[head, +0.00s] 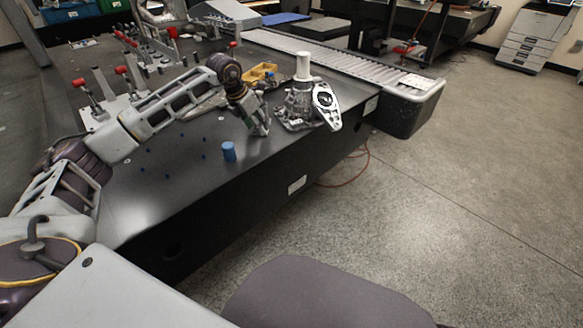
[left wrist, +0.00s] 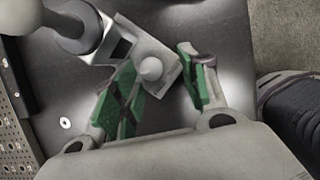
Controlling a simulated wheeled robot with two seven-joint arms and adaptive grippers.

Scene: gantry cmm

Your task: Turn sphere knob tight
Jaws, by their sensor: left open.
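A pale, ball-shaped knob (left wrist: 150,69) sits on a light grey angled bracket (left wrist: 165,52) in the left wrist view. My left gripper (left wrist: 160,72) is open, with green-padded fingers. The knob shows between the fingers, closer to the left one; whether they touch is unclear. In the head view my left gripper (head: 261,124) points down over the dark table, just left of a metal fixture (head: 297,103) with an upright white cylinder (head: 302,66) and a silver plate (head: 325,104). The knob cannot be made out there. My right gripper is not in view.
A blue cylinder (head: 229,152) stands on the dark table (head: 190,185) near its front edge. Red-handled clamps (head: 122,71) stand at left. A roller conveyor (head: 345,63) runs along the far right.

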